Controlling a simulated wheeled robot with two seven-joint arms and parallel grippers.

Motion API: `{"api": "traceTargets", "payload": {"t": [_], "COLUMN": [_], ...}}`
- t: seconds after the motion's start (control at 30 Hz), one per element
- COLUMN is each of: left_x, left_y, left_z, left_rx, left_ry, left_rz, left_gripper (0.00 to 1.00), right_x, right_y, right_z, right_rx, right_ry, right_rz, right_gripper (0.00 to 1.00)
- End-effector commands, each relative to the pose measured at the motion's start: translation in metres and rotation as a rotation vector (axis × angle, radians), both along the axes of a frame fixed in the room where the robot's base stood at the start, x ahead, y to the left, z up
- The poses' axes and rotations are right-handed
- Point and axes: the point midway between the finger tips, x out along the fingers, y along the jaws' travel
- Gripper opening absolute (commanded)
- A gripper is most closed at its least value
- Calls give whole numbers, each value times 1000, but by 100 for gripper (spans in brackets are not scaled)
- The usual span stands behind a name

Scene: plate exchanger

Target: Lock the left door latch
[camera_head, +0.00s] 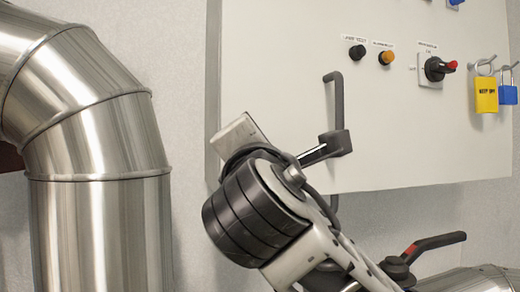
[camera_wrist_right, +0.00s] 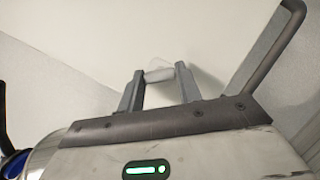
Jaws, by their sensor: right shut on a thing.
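The left door latch (camera_head: 335,100) is a dark grey upright bar with bent ends on the left side of the white cabinet door. A dark block sits at its middle, with a short shiny bar running down-left behind my right arm. My right wrist covers the lower latch and hides my fingertips in the head view. In the right wrist view my right gripper (camera_wrist_right: 160,86) has its two grey fingers on either side of a pale cylindrical piece (camera_wrist_right: 158,75). It is shut on this piece, which appears to be the latch handle. My left gripper is not in view.
The white cabinet door (camera_head: 270,60) carries a black knob (camera_head: 357,52), an orange knob (camera_head: 386,57) and a rotary switch (camera_head: 436,69). Yellow (camera_head: 486,95) and blue (camera_head: 507,94) padlocks hang at right. A large steel pipe (camera_head: 100,230) stands left. A valve lever (camera_head: 437,243) is at lower right.

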Motion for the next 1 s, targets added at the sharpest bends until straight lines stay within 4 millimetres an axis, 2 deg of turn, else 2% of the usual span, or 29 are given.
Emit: {"api": "traceTargets", "payload": {"t": [0.5, 1.0], "left_x": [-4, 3], "left_y": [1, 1], "left_z": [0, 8], "left_rx": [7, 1], "left_ry": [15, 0], "left_rz": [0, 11], "left_gripper": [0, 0], "right_x": [0, 0], "right_y": [1, 0], "right_z": [4, 5], "right_rx": [440, 639], "right_ry": [142, 206], "right_rz": [-1, -3], "right_gripper": [12, 12]}}
